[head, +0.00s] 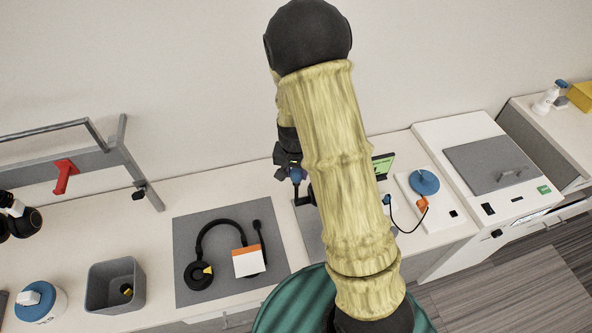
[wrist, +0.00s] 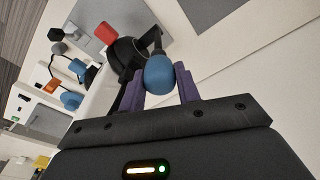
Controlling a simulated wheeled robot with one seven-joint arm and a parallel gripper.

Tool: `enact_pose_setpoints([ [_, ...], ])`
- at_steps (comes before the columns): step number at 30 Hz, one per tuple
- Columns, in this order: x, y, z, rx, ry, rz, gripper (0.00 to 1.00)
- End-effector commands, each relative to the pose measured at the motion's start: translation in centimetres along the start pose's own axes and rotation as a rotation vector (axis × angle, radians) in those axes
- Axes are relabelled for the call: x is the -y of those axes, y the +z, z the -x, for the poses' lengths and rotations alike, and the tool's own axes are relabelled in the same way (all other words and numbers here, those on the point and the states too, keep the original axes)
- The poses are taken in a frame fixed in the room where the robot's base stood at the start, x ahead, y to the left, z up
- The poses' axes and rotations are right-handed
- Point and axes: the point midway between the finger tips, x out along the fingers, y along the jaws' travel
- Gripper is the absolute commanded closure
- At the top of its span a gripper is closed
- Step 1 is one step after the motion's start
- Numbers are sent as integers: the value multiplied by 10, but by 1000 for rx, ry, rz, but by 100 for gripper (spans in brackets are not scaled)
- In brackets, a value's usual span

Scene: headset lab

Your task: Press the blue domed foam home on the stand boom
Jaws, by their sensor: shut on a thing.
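In the wrist view, the blue domed foam (wrist: 160,75) sits between the two purple fingertips of my gripper (wrist: 160,88), which is shut on it. A black stand part (wrist: 126,54) lies just beyond the foam, with a thin black arm rising beside it. I cannot tell whether the foam touches it or sits on a boom tip. In the head view, my gripper (head: 290,170) shows beside my arm above the bench, with a bit of blue foam (head: 296,175) low in it. My arm hides much of the stand area there.
A grey mat (head: 190,230) holds a black headset (head: 210,232) and an orange-and-white box (head: 248,262). A grey bin (head: 115,286) stands to its left. Right of my arm are a cable with an orange piece (head: 421,205), a blue disc (head: 424,182) and a white lidded unit (head: 475,150).

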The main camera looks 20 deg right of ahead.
Motion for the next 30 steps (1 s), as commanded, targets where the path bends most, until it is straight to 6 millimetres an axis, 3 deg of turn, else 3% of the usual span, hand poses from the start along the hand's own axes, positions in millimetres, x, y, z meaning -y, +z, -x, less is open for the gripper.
enact_pose_setpoints([
  [22, 0, 2, -16, 1, 0, 0, 88],
  [23, 0, 2, -16, 0, 0, 0, 66],
  [26, 0, 2, -15, 0, 0, 0, 46],
  [30, 0, 2, -15, 0, 0, 0, 42],
])
